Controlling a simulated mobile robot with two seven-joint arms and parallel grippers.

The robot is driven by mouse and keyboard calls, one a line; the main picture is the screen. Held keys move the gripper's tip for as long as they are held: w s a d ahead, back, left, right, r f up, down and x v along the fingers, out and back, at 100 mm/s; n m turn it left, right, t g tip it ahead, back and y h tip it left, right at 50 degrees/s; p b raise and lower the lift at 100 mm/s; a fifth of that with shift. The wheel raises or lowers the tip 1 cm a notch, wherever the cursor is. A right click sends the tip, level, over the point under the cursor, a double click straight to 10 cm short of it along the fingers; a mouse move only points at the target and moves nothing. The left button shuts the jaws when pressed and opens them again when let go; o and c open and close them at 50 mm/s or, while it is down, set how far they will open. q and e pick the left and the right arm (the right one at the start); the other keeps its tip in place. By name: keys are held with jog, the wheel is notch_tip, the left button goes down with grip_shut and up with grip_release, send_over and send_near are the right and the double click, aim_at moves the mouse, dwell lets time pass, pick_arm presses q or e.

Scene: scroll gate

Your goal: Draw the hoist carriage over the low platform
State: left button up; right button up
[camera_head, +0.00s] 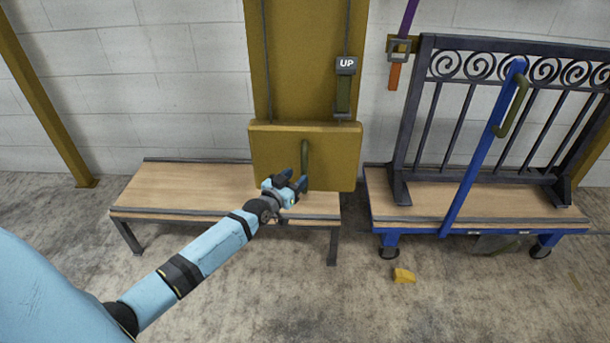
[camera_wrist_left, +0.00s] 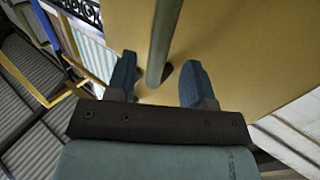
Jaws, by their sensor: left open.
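The hoist carriage is a mustard-yellow panel (camera_head: 275,150) with an upright olive handle (camera_head: 305,158), hanging on a tall mustard mast (camera_head: 303,60). My left gripper (camera_head: 297,180) is open at the lower part of the handle. In the left wrist view, the handle (camera_wrist_left: 163,45) runs between the two blue fingertips, with a gap visible on each side. The panel (camera_wrist_left: 245,50) fills much of that view behind the fingers. My right gripper is not in view.
A blue cart (camera_head: 385,212) at the right carries a black scroll gate (camera_head: 440,110) with a slanted blue bar (camera_head: 480,160). A dark box marked UP (camera_head: 346,66) is on the mast. A yellow block (camera_head: 403,275) lies on the floor. The front floor is mostly clear.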

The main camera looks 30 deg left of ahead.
aim_at(302, 172)
pick_arm(q)
jog(key=shift+w+d+b, duration=0.1)
jog(key=shift+w+b, duration=0.45)
jog(key=shift+w, duration=1.8)
grip_shut()
